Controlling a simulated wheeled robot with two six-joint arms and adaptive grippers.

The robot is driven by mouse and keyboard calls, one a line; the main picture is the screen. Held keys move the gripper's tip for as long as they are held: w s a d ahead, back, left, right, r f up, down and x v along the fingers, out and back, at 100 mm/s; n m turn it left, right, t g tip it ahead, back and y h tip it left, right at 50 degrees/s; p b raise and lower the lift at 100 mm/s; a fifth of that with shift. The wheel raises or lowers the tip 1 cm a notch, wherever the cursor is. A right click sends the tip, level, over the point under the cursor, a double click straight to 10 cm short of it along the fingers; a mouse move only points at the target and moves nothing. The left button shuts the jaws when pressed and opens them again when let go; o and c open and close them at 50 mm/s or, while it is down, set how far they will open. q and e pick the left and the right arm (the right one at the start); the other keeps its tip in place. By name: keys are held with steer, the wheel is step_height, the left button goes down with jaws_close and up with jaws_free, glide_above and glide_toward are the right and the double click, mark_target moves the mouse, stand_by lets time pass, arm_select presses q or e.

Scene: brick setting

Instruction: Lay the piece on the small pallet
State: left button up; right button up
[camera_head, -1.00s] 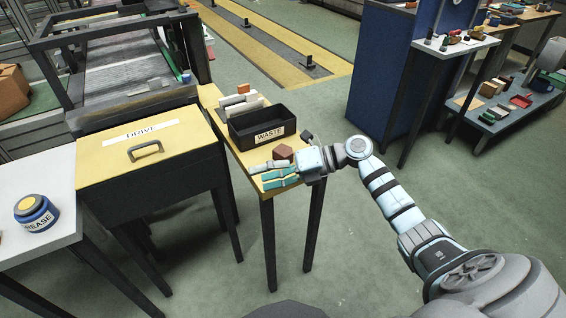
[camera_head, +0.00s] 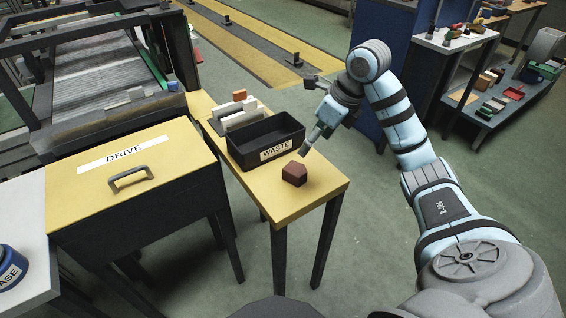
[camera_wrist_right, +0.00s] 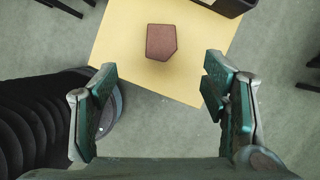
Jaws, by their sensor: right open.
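The piece, a reddish-brown block with one cut corner (camera_head: 294,174), lies on the yellow table (camera_head: 265,204) in front of the black WASTE bin. My right gripper (camera_head: 307,149) is up and to the right of it in the head view, pointing down toward the table. In the right wrist view the block (camera_wrist_right: 161,42) lies ahead of the open, empty fingers (camera_wrist_right: 158,82), apart from both. I cannot make out a small pallet in either view. My left gripper is out of view.
The WASTE bin (camera_head: 265,142) stands just behind the block. A rack with white and orange pieces (camera_head: 236,115) is behind the bin. A yellow-topped DRIVE box (camera_head: 150,185) stands to the left. The table's front corner is bare.

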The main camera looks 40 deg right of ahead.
steer(key=b, duration=0.2)
glide_above(296, 169)
steer(key=s, duration=0.2)
steer(key=f, duration=0.7)
steer(key=shift+d+f, duration=0.25)
steer(key=x, duration=0.3)
steer(key=b+x, duration=0.1)
steer(key=x, duration=0.2)
steer(key=shift+w+d+f, duration=0.1)
steer(key=shift+d+f, duration=0.05)
steer(key=shift+d, duration=0.05)
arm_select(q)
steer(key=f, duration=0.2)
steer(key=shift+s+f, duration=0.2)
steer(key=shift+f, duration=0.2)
arm_select(e)
steer(key=c, duration=1.3)
